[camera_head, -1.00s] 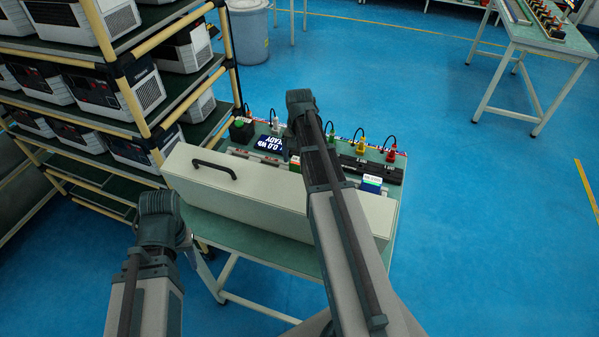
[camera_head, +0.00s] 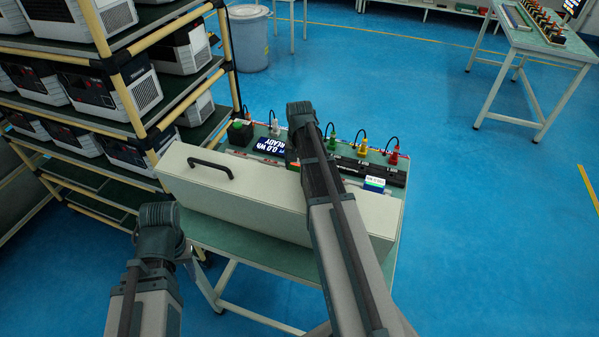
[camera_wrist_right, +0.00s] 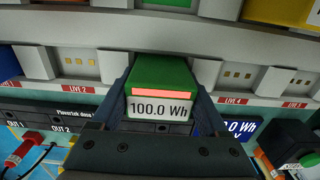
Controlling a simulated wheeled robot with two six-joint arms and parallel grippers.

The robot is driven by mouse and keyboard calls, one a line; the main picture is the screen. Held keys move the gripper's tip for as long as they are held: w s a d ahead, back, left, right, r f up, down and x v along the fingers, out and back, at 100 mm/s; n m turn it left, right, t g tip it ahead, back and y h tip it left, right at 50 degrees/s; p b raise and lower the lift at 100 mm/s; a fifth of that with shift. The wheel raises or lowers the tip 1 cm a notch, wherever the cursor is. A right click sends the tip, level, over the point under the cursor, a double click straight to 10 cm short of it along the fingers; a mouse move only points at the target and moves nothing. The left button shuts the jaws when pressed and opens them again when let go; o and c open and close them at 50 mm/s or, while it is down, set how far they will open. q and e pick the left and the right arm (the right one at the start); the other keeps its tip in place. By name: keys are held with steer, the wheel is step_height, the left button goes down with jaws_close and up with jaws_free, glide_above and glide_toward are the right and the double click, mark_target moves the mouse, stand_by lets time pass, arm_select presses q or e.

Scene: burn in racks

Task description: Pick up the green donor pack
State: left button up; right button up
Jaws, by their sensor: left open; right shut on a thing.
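The green donor pack (camera_wrist_right: 160,72), with a red bar and a "100.0 Wh" label, is in the middle of the right wrist view. My right gripper (camera_wrist_right: 163,90) is shut on it, one finger on each side. The pack is at the slot row between "LIVE 2" and "LIVE 4"; I cannot tell whether it is still seated. In the head view my right arm mostly hides this spot, and a small green patch (camera_head: 294,167) shows beside it. My left gripper (camera_head: 189,258) is open and empty, low at the left beside the bench.
A long pale case with a black handle (camera_head: 225,187) lies along the bench's near side. A "0.0 Wh READY" display (camera_head: 269,146), corded plugs and a blue-white pack (camera_head: 373,184) are beyond it. A rack of units (camera_head: 120,90) stands left. Open blue floor lies right.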

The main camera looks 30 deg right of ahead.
jaws_close()
steer(key=shift+r, duration=0.1)
step_height(320, 180, up, 10)
steer(key=p, duration=1)
stand_by(0.6)
